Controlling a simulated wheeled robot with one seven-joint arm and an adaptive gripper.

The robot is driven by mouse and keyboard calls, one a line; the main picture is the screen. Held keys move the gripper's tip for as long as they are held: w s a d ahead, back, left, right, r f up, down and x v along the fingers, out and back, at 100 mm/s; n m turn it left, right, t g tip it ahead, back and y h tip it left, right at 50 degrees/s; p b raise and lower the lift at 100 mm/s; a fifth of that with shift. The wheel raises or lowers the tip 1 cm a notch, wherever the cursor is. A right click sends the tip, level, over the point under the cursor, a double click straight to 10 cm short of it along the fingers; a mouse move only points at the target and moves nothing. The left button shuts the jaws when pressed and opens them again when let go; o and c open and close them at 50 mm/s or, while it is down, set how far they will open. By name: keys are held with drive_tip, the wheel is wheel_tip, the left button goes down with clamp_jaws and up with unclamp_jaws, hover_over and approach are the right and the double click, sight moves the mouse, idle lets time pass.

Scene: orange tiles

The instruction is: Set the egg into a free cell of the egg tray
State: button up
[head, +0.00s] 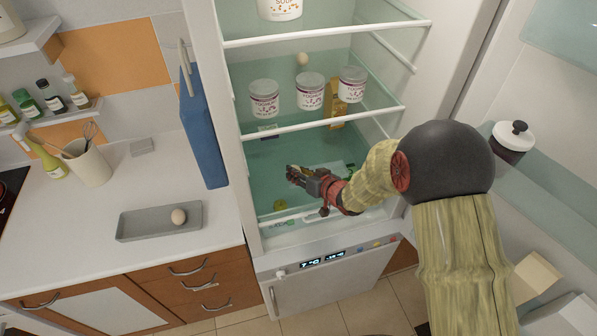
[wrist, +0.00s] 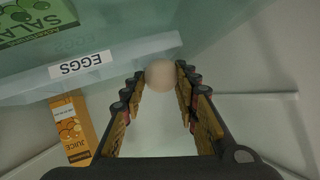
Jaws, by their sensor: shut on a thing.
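My gripper (head: 295,174) reaches into the lower part of the open fridge. In the wrist view my gripper (wrist: 161,82) is shut on a pale egg (wrist: 160,74), held at the fingertips. The held egg cannot be made out in the head view. A white label reading EGGS (wrist: 80,64) is on a pale shelf edge or rail, left of the egg. I cannot make out the egg tray or its cells in either view. Another egg (head: 178,216) lies in a grey tray (head: 140,223) on the counter. A further egg (head: 302,58) shows higher in the fridge.
Yoghurt tubs (head: 310,91) and a yellow carton (head: 337,104) stand on the fridge shelf above my gripper. The wrist view shows a juice carton (wrist: 72,128) at left and a green salad pack (wrist: 40,18) at top left. The fridge door with a jar (head: 512,141) is at right.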

drive_tip(key=shift+f, duration=0.25)
idle(0.5)
drive_tip(key=o, duration=1.2)
drive_tip(key=shift+o, duration=0.2)
drive_tip(key=shift+r+p, duration=2.35)
drive_tip(key=shift+r, duration=0.65)
